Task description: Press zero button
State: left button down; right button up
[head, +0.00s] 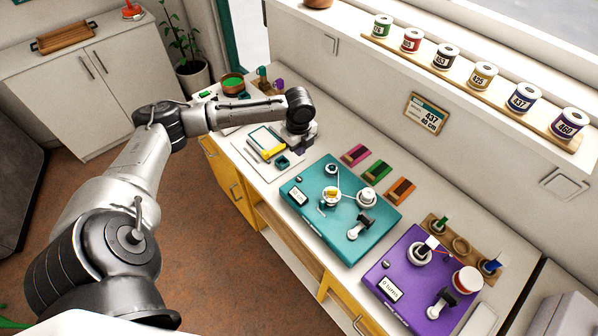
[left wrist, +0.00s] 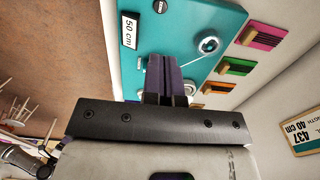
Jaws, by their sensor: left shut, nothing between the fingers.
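A teal board (head: 310,222) lies on the bench, with a white display (head: 299,197), a small wheel, a white round post (head: 367,195) and a black handle (head: 362,226). In the left wrist view the display (left wrist: 129,32) reads 50 cm. A purple board (head: 408,258) carries a display (head: 390,288) that reads 0 turns. I cannot make out which part is the zero button. My left gripper (head: 306,146) is beyond the teal board's far-left end; its shut, empty fingers (left wrist: 166,66) overlap the board in the left wrist view. My right gripper is not in view.
A white unit with a yellow bar (head: 270,150) sits beside my left gripper. Numbered spools (head: 445,56) stand on the sill shelf. A wooden rack (head: 460,245) stands behind the purple board.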

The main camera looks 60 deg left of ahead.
aim_at(298, 179)
pick_arm(q)
notch_tip(298, 179, down, 13)
jog(key=shift+b, duration=0.7)
jog(key=shift+f, duration=0.45)
jog(key=shift+f, duration=0.7)
jog(key=shift+s+a+f, duration=0.1)
jog(key=shift+s+f, duration=0.05)
jog(key=shift+f, duration=0.2)
jog(key=r+p, duration=0.6)
jog(key=shift+w, duration=0.2)
notch_tip(298, 179, up, 9)
jog(key=shift+w, duration=0.15)
